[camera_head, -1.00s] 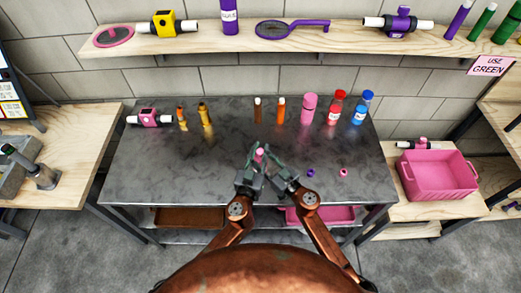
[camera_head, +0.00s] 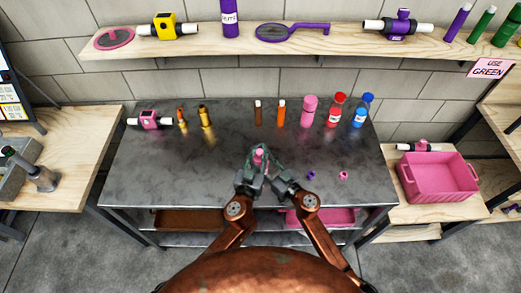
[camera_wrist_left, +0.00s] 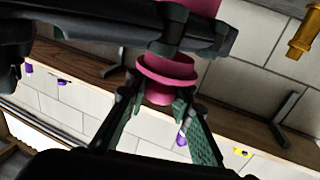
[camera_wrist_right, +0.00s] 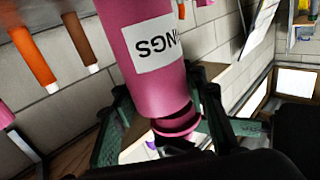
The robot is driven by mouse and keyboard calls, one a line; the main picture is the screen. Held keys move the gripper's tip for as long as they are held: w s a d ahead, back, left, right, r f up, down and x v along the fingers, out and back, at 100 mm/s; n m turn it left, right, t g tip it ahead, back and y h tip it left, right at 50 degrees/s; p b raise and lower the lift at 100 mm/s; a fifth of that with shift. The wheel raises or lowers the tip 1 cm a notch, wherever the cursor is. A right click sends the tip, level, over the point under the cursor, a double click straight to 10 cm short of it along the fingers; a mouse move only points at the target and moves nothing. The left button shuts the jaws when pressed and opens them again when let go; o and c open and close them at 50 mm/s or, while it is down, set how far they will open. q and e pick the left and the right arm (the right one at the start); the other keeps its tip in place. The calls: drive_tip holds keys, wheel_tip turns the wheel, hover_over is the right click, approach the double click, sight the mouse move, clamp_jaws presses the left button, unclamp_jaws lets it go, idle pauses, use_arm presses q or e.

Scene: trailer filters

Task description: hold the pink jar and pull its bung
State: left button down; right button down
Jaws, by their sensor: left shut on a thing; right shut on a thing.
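The pink jar (camera_wrist_right: 150,70), with a white label whose letters show upside down, is held up between my two grippers. From above, pink also shows between them in the head view (camera_head: 259,155). My right gripper (camera_wrist_right: 165,115) is shut on the jar, its green fingers on either side. The pink bung (camera_wrist_right: 178,127) shows at the jar's end as a flanged piece; it is large in the left wrist view (camera_wrist_left: 168,72). My left gripper (camera_wrist_left: 162,105) is shut on the bung's outer end. Fingers hide part of the join, so I cannot tell how far in the bung sits.
On the dark table (camera_head: 150,185), another pink bottle (camera_head: 309,108), a red bottle (camera_head: 336,110) and a blue bottle (camera_head: 362,108) stand behind. A small purple piece (camera_head: 311,174) and pink piece (camera_head: 343,175) lie right of my grippers. A pink crate (camera_head: 440,180) stands at right.

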use_arm(q)
drive_tip(key=shift+r, duration=2)
use_arm(e)
drive_tip(key=c, duration=1.1)
unclamp_jaws()
drive_tip(key=v, duration=1.2)
